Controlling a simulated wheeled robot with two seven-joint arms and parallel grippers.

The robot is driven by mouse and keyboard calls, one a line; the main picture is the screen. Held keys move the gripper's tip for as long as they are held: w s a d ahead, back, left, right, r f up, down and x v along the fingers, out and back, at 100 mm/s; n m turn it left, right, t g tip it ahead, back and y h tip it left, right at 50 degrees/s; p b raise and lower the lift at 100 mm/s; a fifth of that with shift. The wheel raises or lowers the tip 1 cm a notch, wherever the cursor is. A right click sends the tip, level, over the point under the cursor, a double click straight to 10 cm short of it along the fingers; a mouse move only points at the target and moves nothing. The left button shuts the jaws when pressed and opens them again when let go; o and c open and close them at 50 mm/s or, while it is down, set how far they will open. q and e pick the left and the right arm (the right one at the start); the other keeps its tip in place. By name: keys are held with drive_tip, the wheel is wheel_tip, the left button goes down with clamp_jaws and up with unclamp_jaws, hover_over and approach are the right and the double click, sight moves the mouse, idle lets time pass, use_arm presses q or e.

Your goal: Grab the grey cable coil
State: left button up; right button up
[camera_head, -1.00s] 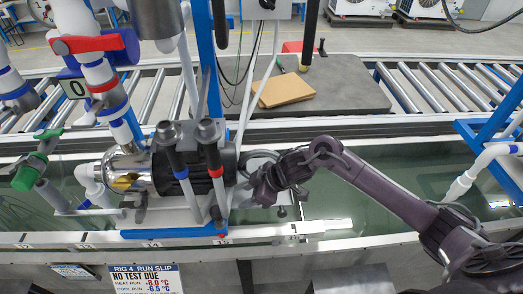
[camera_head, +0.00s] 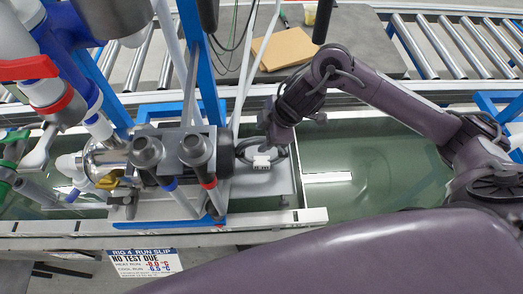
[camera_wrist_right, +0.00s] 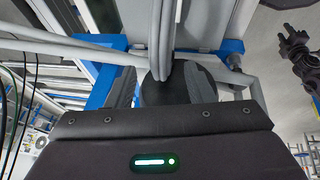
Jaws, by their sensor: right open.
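The grey cable coil (camera_head: 281,154) is a looped ring at the right end of the pump, over the light metal shelf. My right gripper (camera_head: 264,154) reaches down over it from the right, and a small white piece shows beneath the gripper. In the right wrist view the strands of the coil (camera_wrist_right: 163,40) run down between the two dark fingers of my right gripper (camera_wrist_right: 161,88). The fingers stand apart, one on each side. Whether they touch the strands is hidden. A dark jointed shape (camera_wrist_right: 301,50), apparently my left gripper, shows at the right edge; its jaws are unclear.
The pump (camera_head: 165,155) with two upright ports stands left of the coil. A blue post (camera_head: 198,60) and white hoses rise close behind. A water trough (camera_head: 360,165) lies to the right. A cardboard piece (camera_head: 283,48) lies on the grey board behind, beside rollers.

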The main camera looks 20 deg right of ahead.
sight(259, 139)
drive_tip(key=x, duration=0.4)
drive_tip(key=shift+a+f, duration=0.1)
drive_tip(key=shift+f, duration=0.1)
drive_tip(key=c, duration=1)
clamp_jaws()
drive_tip(key=shift+r, duration=0.15)
